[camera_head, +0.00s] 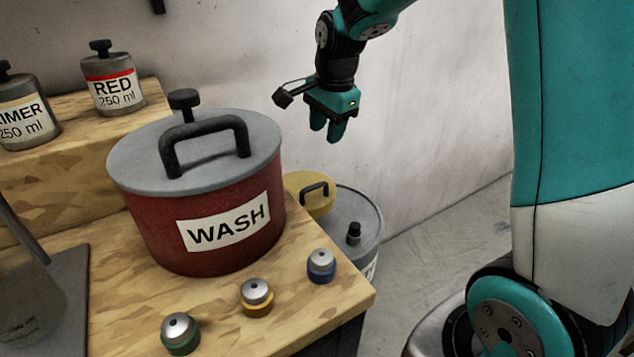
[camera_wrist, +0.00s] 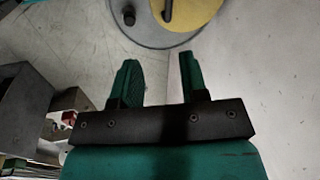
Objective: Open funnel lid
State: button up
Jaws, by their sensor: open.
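A round yellow lid (camera_head: 317,208) with a black bar handle sits on a grey drum (camera_head: 362,222) behind the wooden bench; it looks closed, and the WASH pot hides its left part. In the wrist view the yellow lid (camera_wrist: 202,13) and the grey drum top (camera_wrist: 150,36) show at the top edge, cut off. My gripper (camera_head: 328,132) is above and slightly right of the lid, apart from it, pointing down. In the wrist view my gripper (camera_wrist: 157,62) has its two green fingers apart with nothing between them.
A red WASH pot (camera_head: 165,225) with a grey handled lid stands on the wooden bench (camera_head: 335,300), left of the drum. Small green, yellow and blue knobs line the bench front. RED (camera_head: 113,82) and PRIMER cans stand on a raised step.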

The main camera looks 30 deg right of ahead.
jog(key=w+m, duration=0.2)
jog(key=b, duration=0.2)
send_near(317, 185)
jog(key=x, duration=0.8)
jog(key=shift+w+f, duration=0.2)
jog(key=shift+f, duration=0.1)
jog(key=shift+c, duration=0.2)
grip_shut()
